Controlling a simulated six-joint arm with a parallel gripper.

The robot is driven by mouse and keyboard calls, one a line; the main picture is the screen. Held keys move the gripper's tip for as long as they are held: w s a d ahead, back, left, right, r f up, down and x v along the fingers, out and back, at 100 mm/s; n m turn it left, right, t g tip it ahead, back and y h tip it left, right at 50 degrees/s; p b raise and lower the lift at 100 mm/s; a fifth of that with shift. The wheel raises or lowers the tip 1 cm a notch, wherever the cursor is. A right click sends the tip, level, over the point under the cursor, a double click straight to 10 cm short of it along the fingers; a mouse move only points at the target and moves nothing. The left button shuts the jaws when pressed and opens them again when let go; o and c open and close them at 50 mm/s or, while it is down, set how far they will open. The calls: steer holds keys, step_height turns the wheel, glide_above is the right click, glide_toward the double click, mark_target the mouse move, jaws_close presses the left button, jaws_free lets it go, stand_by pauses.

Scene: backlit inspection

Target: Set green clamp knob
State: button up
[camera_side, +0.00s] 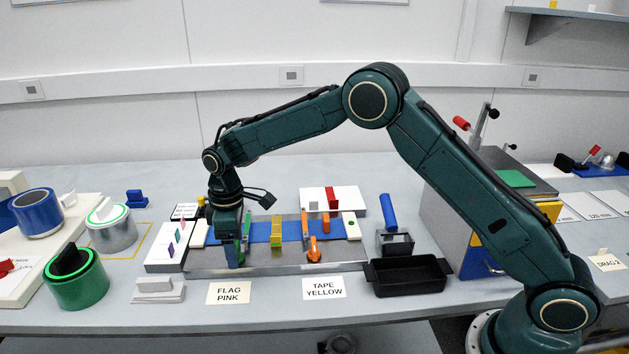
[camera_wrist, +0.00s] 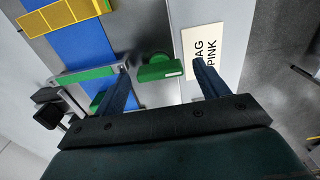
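My gripper (camera_side: 232,262) points down at the left end of the blue strip (camera_side: 266,232), low over the work. In the wrist view its two fingers (camera_wrist: 160,66) are apart. The green clamp knob (camera_wrist: 158,70) shows between the fingertips, with a gap on each side, and nothing is gripped. The green clamp's bar (camera_wrist: 90,74) lies across the blue strip to the left of the knob. In the side view part of the green clamp (camera_side: 246,226) shows just right of my gripper; the knob is hidden behind the gripper there.
A yellow clamp (camera_side: 277,236) and an orange clamp (camera_side: 313,249) stand on the strip to the right. A "FLAG PINK" card (camera_side: 229,293) and a "TAPE YELLOW" card (camera_side: 324,287) lie in front. A black tray (camera_side: 405,282) is at right, tape rolls (camera_side: 77,283) at left.

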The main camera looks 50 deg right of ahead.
mark_target(237, 247)
steer(key=shift+r, duration=3.75)
steer(key=shift+r, duration=0.15)
steer(key=shift+s+d+r, duration=0.1)
steer(key=shift+d+r, duration=0.05)
steer(key=shift+r, duration=0.05)
steer(key=s+d+r+m+t, duration=0.1)
steer(key=s+d+r+m, duration=0.1)
steer(key=s+d+r, duration=0.4)
steer(key=s+d+r+m+t, duration=0.2)
steer(key=s+r, duration=0.7)
steer(key=s, duration=0.1)
steer(key=s+d+f+m+t, duration=0.1)
steer(key=s+d+m, duration=0.1)
steer(key=s, duration=0.8)
steer(key=s+d+f+m+t, duration=0.1)
steer(key=s+d+f+m, duration=0.1)
steer(key=s, duration=0.9)
steer(key=shift+d+m+t, duration=0.3)
steer(key=shift+d+m, duration=0.3)
steer(key=shift+d, duration=0.1)
